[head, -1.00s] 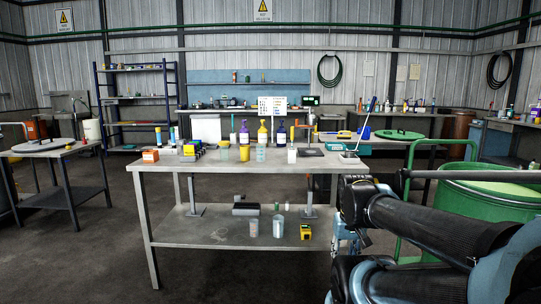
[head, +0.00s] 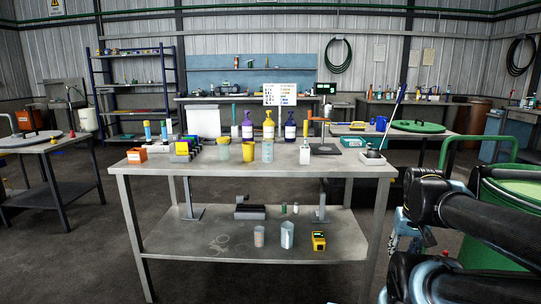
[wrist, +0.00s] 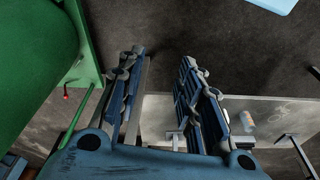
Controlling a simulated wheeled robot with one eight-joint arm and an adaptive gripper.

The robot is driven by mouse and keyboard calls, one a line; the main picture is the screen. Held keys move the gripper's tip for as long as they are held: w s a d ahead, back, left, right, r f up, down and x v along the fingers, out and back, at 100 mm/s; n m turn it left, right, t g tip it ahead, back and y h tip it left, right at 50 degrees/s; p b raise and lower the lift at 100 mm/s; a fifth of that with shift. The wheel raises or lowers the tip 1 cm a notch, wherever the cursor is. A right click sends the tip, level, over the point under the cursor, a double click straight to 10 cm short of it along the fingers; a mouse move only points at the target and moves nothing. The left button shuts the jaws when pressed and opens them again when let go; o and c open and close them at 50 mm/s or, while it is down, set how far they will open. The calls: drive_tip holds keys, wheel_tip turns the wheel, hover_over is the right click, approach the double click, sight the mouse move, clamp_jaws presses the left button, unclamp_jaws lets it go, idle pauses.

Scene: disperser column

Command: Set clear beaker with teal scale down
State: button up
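Several clear beakers are in the head view; the scale colours are too small to tell for sure. On the bench top stand a clear beaker with bluish marks (head: 267,151) and a pale greenish one (head: 222,151). On the lower shelf stand a tall clear beaker (head: 287,235) and a smaller one with reddish marks (head: 259,237). My gripper (wrist: 165,75) has its two blue fingers spread apart in the wrist view, with nothing between them. It hangs to the right of the bench, over the floor. No beaker is in its grasp.
The steel bench (head: 220,176) is crowded along its back with bottles and boxes; its front strip is clear. A yellow device (head: 319,241) stands on the lower shelf (head: 185,245). A green drum (head: 510,225) with a rail stands close on the right.

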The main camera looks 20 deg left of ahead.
drive_tip(key=shift+o, duration=1)
drive_tip(key=o, duration=0.5)
drive_tip(key=shift+s+a+r, duration=0.15)
drive_tip(key=shift+s+r, duration=0.05)
drive_tip(key=shift+r, duration=0.05)
drive_tip(key=shift+c, duration=0.2)
drive_tip(key=shift+o, duration=0.9)
drive_tip(key=w+a+r+m+t+y, duration=0.2)
drive_tip(key=w+a+r+t+y, duration=0.1)
drive_tip(key=w+a, duration=0.7)
drive_tip(key=shift+w+a+r+m+y, duration=0.3)
drive_tip(key=shift+a+r+m+y, duration=0.1)
drive_tip(key=shift+a+r+y, duration=0.3)
drive_tip(key=w+a+r+m+t+y, duration=0.25)
drive_tip(key=w+a+r+m, duration=0.2)
drive_tip(key=a, duration=0.35)
drive_tip(key=w+a+r+m+t+y, duration=0.25)
drive_tip(key=w+a+r+m, duration=0.2)
drive_tip(key=a, duration=0.35)
drive_tip(key=w+a+r+m+t+y, duration=0.1)
drive_tip(key=w+a+r+m+y, duration=0.25)
drive_tip(key=w+a+m, duration=0.35)
drive_tip(key=m+t+h, duration=0.2)
drive_tip(key=m+t, duration=0.1)
drive_tip(key=m, duration=0.7)
approach(270, 153)
drive_tip(key=x, duration=1.3)
